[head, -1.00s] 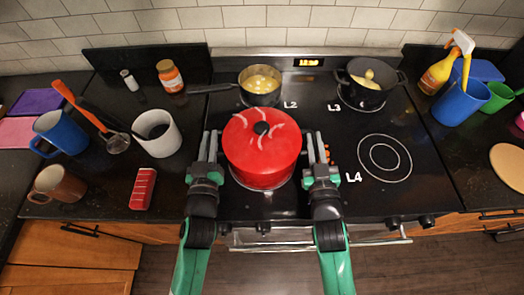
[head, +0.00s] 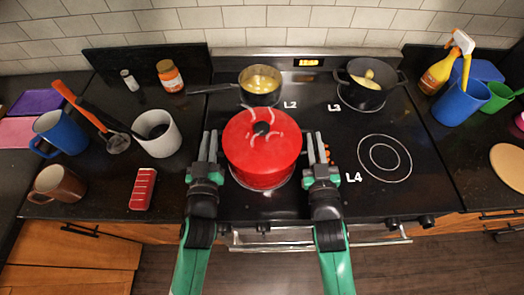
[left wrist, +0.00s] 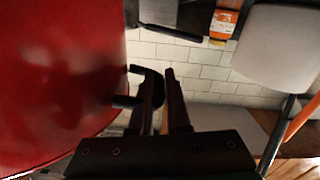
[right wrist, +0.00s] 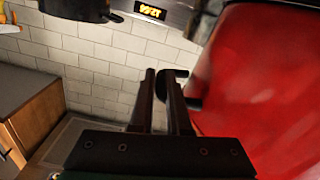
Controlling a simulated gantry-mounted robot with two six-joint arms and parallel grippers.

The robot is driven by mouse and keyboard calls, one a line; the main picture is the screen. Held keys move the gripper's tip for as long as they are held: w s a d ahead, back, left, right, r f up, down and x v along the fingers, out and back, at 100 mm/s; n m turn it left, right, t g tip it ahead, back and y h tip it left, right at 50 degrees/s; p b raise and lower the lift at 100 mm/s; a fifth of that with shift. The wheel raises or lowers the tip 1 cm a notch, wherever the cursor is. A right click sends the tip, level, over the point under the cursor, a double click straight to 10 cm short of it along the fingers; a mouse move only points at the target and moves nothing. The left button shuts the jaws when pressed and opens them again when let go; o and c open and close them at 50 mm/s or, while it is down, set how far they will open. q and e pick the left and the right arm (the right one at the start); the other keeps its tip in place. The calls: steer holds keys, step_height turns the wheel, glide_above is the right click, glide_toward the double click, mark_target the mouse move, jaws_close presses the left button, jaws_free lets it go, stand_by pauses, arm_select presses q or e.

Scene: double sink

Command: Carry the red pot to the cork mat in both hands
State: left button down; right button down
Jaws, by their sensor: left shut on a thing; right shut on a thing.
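The red pot (head: 262,160) with its red lid and dark knob stands upright over the front left burner of the stove. My left gripper (head: 209,146) is at its left side, shut on a black side handle (left wrist: 146,84). My right gripper (head: 317,147) is at its right side, shut on the other black handle (right wrist: 181,86). The fingers partly hide both handles. I cannot tell whether the pot's base touches the stovetop. The cork mat (head: 508,166) is a round tan disc on the right counter, cut off by the picture edge.
A pan (head: 260,84) and a black pot (head: 368,88) with food stand on the back burners. The burner marked L4 (head: 385,158) is empty. A blue pitcher (head: 461,103), green cup (head: 499,96) and spray bottle (head: 440,70) stand on the right counter. Mugs and utensils crowd the left counter.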

stand_by(0.4)
